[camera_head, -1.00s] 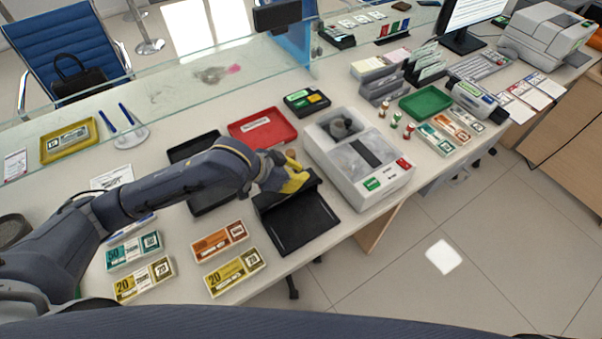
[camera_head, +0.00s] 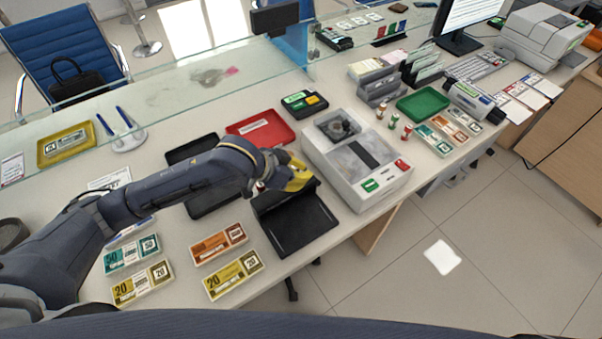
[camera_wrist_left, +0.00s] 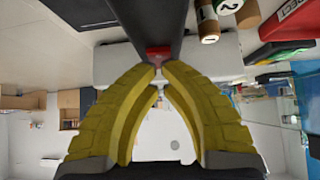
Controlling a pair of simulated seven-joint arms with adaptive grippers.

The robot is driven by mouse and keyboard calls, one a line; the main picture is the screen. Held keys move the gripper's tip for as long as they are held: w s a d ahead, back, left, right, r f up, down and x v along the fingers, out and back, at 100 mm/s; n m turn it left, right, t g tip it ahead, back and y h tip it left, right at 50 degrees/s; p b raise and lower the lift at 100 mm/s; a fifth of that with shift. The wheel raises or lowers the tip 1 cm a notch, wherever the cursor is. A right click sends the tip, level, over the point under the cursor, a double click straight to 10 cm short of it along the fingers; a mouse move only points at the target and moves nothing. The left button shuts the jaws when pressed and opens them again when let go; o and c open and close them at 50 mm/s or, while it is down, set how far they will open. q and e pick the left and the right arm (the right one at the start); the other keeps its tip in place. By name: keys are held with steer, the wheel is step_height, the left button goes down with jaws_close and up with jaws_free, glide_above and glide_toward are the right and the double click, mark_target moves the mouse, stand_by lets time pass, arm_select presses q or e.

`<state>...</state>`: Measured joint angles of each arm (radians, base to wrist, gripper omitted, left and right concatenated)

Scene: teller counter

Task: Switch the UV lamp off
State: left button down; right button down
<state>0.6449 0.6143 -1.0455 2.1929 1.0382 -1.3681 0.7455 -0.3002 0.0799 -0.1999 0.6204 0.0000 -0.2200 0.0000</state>
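The UV lamp (camera_head: 296,226) is a black unit with a flat base and a raised hood, at the counter's front edge left of the grey-white machine. My left gripper (camera_head: 301,174) has yellow fingers and is over the hood, hiding part of it. In the left wrist view the fingertips (camera_wrist_left: 158,72) are together with nothing visible between them. Just beyond them is a small red switch (camera_wrist_left: 158,52) on the end of the dark hood (camera_wrist_left: 152,22). I cannot tell whether the tips touch the switch, or whether it is lit. My right gripper is not in view.
The grey-white machine (camera_head: 338,180) stands close to the right of the lamp. A red tray (camera_head: 284,134) and a black tray (camera_head: 205,203) lie behind and left. Banknote bundles (camera_head: 233,275) lie in front of my left arm. Glass runs along the counter's back.

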arm_select(q)
steer(key=r, duration=0.4)
steer(key=shift+s+a+r, duration=0.1)
steer(key=shift+a+r, duration=0.1)
steer(key=s+a+f+v, duration=0.1)
steer(key=v, duration=0.8)
steer(key=shift+a, duration=0.15)
steer(key=shift+s+r, duration=0.1)
